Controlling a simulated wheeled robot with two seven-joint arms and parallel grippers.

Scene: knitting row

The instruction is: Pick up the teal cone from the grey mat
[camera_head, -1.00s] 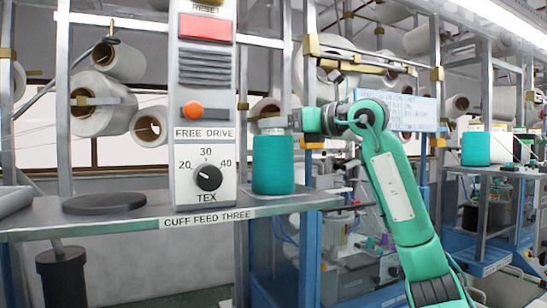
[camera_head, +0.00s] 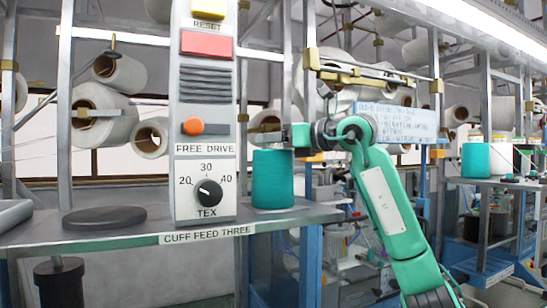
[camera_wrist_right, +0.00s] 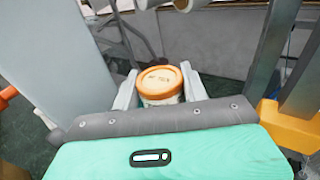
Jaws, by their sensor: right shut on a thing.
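The teal cone (camera_head: 272,182) stands upright on the shelf (camera_head: 120,239), just right of the control panel. A thin dark edge shows under it, and I cannot tell a grey mat from the shelf there. My right gripper (camera_head: 272,139) comes in from the right and is shut on the top of the cone. In the right wrist view, the orange disc-shaped top (camera_wrist_right: 160,82) of the held thing sits between the two grey fingers; the rest is mostly hidden below. I see no clear gap under the cone. My left gripper is out of view.
The panel (camera_head: 205,110) with dial and buttons stands close left of the cone. A dark round disc (camera_head: 104,218) lies farther left on the shelf. Another teal cone (camera_head: 475,160) stands on a shelf at the right. Metal posts and white rolls (camera_head: 103,115) fill the back.

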